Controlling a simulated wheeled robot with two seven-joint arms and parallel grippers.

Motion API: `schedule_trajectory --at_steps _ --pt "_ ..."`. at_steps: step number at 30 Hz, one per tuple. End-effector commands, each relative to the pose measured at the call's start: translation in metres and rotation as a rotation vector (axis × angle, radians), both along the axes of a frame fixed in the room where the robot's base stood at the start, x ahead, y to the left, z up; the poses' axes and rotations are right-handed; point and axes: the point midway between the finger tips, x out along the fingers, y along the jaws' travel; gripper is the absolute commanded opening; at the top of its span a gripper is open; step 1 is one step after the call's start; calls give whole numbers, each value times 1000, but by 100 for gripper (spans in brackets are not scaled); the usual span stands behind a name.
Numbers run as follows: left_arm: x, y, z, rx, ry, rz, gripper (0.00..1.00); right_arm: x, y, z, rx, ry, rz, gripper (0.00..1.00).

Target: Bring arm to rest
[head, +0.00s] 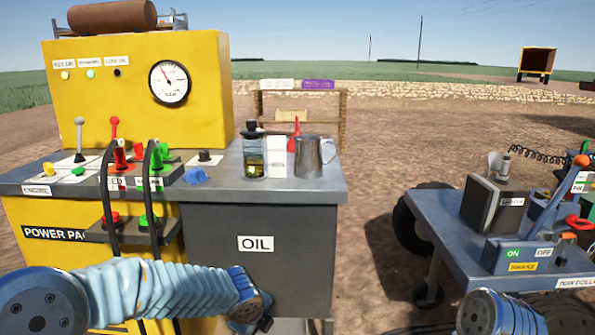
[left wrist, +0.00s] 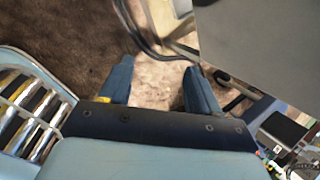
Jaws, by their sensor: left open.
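My left arm comes in from the left in the head view and reaches across the front of the grey oil cabinet (head: 268,285). Its wrist ends low in front of the cabinet. The fingers are not clear in the head view. In the left wrist view my left gripper (left wrist: 152,88) is open, its two blue fingers apart with brown ground between them and nothing held. Part of my right arm shows at the bottom right of the head view, before the cart. My right gripper is not in view.
A yellow power pack (head: 135,85) with levers and a gauge stands left. A bottle (head: 254,160), white carton (head: 277,158) and metal jug (head: 308,158) stand on the cabinet top. A blue-grey tow dolly (head: 440,222) with a control panel stands right. Bare ground lies between.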

Motion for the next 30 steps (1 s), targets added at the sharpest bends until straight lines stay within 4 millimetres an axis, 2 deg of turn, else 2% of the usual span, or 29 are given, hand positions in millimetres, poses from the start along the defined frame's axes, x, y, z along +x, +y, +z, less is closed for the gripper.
schedule_trajectory --at_steps 1,3,5,6,8,9,12,15,18,30 --pt "-19 -2 -44 -103 107 113 63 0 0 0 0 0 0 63" --pt "-51 -8 -99 -273 257 336 63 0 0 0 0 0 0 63" --pt "-82 -10 -142 -410 392 578 63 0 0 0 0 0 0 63" --pt "-104 -11 -168 -493 476 760 63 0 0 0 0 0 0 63" --pt "-137 -10 -202 -596 589 1058 63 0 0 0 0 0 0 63" --pt "-158 -7 -221 -647 648 1261 63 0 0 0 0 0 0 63" --pt "-202 3 -255 -719 723 1704 63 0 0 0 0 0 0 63" --pt "-230 13 -272 -741 731 1998 63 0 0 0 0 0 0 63" --pt "-243 19 -279 -746 720 2135 63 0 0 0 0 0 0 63" --pt "-244 20 -280 -749 714 2160 63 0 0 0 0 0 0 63"
